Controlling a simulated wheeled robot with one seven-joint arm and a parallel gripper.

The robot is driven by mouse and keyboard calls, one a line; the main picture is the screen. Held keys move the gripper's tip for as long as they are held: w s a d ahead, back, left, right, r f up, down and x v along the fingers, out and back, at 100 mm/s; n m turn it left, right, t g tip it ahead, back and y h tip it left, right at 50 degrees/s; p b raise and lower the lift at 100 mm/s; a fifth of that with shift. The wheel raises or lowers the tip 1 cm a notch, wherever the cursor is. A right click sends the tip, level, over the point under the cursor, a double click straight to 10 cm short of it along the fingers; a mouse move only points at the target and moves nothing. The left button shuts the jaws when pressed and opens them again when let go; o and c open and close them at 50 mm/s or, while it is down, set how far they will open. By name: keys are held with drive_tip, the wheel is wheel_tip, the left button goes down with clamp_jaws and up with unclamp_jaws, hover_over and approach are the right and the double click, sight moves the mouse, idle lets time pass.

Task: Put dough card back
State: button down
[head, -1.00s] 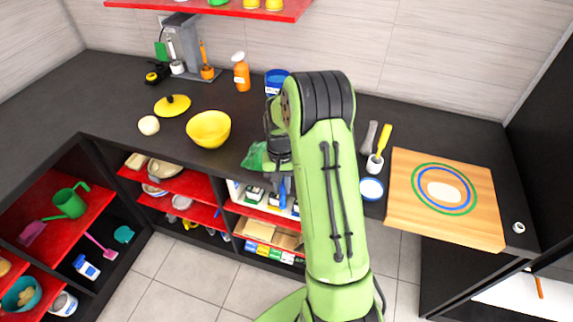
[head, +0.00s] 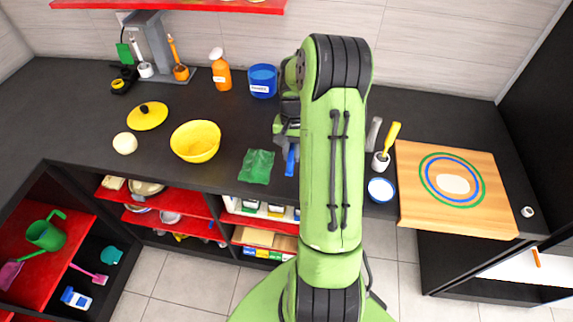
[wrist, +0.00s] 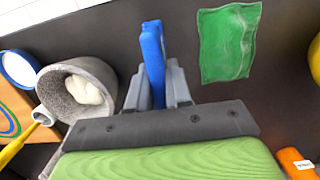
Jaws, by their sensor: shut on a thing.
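My gripper (head: 287,145) is over the counter, just left of my green arm. In the wrist view my gripper (wrist: 158,88) is shut on a thin blue piece (wrist: 153,50), seen nearly edge-on, which looks like the dough card. In the head view the blue piece (head: 291,160) points down from the fingers, near the green sheet on the counter. Its lower end looks close to the counter; I cannot tell whether it touches. My arm hides part of the gripper.
A green sheet (head: 257,167) lies beside the gripper. A grey mortar with a pale lump (wrist: 93,78) stands on its other side. A yellow bowl (head: 195,142), blue tub (head: 263,81), orange bottle (head: 221,72) and grey utensil stand (head: 150,43) are left. The wooden board (head: 415,205) is right.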

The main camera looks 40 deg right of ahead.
sight(293, 145)
wheel_tip(293, 145, down, 6)
drive_tip(key=shift+s+f, duration=0.1)
drive_tip(key=shift+f, duration=0.15)
drive_tip(key=c, duration=1)
unclamp_jaws()
drive_tip(key=shift+c, duration=0.2)
drive_tip(key=r, duration=0.8)
drive_tip(key=w+d+r+p, duration=0.1)
drive_tip(key=r, duration=0.3)
drive_tip(key=shift+r, duration=0.1)
drive_tip(key=s+a+r+n+t+h, duration=0.1)
drive_tip(key=s+a+r+n, duration=0.15)
drive_tip(key=a+r, duration=0.5)
drive_tip(key=s+a+r+n+t+h, duration=0.1)
drive_tip(key=s+a+r+n+t, duration=0.15)
drive_tip(key=a+r, duration=0.45)
drive_tip(key=s+a+n+t+y, duration=0.1)
drive_tip(key=s+a+n+t, duration=0.2)
drive_tip(key=s+a, duration=0.6)
drive_tip(key=shift+s+a+r+n, duration=0.2)
drive_tip(key=shift+s+a+n, duration=0.05)
drive_tip(key=shift+s+n, duration=1)
